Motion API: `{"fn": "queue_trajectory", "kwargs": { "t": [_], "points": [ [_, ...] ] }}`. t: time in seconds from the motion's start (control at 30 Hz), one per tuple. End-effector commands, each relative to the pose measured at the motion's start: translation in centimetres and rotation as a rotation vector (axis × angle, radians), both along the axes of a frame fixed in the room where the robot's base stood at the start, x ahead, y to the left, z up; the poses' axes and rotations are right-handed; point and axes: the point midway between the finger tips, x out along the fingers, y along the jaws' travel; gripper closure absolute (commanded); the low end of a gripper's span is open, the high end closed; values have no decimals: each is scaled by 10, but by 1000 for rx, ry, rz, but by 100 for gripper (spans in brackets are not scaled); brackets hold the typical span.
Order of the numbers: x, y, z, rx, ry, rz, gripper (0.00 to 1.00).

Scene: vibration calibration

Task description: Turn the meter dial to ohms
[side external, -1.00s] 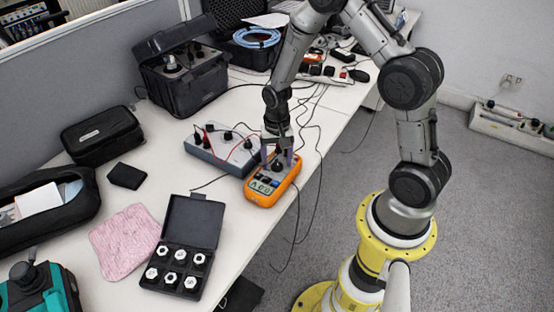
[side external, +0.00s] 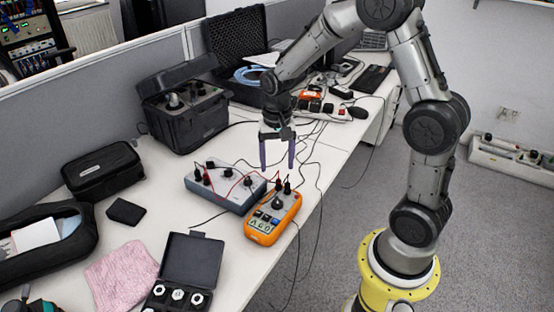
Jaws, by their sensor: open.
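The orange meter (side external: 272,218) lies on the white table near its right edge, its small display at the near end. Its dark round dial (side external: 277,202) is in the upper middle of its face; the dial's pointer and markings are too small to read. Leads are plugged into the meter's far end. My gripper (side external: 277,166) is above and slightly beyond the meter, fingers pointing down, open and empty, apart from the dial.
A grey box (side external: 222,188) with knobs and red and black leads stands just left of the meter. A black case (side external: 187,265) of weights, a pink cloth (side external: 122,275) and a black instrument case (side external: 185,115) are also on the table. Loose cables run along the right edge.

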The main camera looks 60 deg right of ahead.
Motion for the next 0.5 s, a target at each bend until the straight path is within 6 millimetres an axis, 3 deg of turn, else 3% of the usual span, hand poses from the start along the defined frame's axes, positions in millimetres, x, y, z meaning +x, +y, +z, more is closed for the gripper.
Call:
{"fn": "queue_trajectory", "kwargs": {
  "t": [0.5],
  "points": [
    [0, 0, 5, 0, 0, 49, 26]
  ]
}}
